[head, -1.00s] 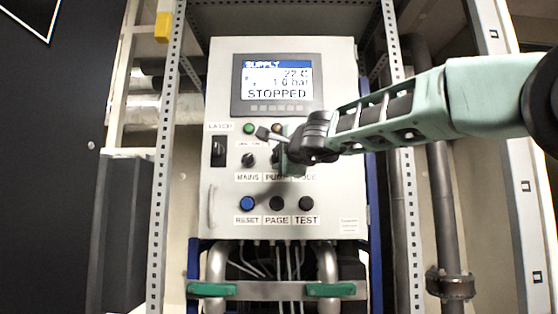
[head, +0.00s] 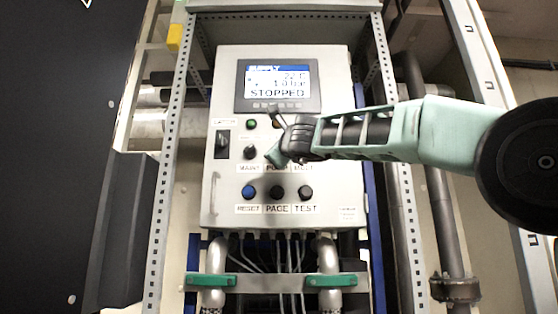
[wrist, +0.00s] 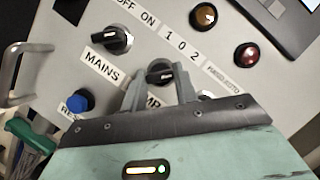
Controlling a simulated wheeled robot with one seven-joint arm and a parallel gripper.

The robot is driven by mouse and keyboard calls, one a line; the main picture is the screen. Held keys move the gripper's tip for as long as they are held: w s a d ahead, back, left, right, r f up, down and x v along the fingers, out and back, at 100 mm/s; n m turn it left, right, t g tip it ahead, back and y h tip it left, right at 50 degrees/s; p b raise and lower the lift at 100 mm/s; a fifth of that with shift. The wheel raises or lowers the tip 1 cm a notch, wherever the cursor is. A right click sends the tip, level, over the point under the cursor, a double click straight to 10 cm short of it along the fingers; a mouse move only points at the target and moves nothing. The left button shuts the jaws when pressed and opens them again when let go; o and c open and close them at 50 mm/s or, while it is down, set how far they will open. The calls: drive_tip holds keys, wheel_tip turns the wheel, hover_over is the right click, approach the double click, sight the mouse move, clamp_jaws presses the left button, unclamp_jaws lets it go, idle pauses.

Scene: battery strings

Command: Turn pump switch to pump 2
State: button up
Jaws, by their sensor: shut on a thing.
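The pump switch (wrist: 160,72) is a round black knob on the grey control panel (head: 328,140), below a label reading 1 0 2 in the wrist view. My gripper (wrist: 160,88) has its two grey fingers on either side of this knob and is shut on it. The gripper is tilted relative to the panel's labels. The knob's exact pointing is hard to tell between the fingers. In the head view my gripper (head: 274,156) hides the pump switch and part of its label. The display (head: 277,86) reads STOPPED.
The mains switch (wrist: 113,40) sits just left of the pump switch. Blue reset (head: 248,192), page and test buttons lie below. An amber lamp (wrist: 203,16) and a red lamp (wrist: 246,56) are near the gripper. Metal posts flank the panel.

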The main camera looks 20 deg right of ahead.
drive_tip(key=shift+f+m+b, duration=0.1)
drive_tip(key=shift+m+b, duration=0.25)
drive_tip(key=shift+m, duration=0.25)
drive_tip(key=o, duration=1)
drive_tip(key=b+v, duration=0.5)
drive_tip(key=v, duration=1.2)
drive_tip(key=shift+s+a+f, duration=0.15)
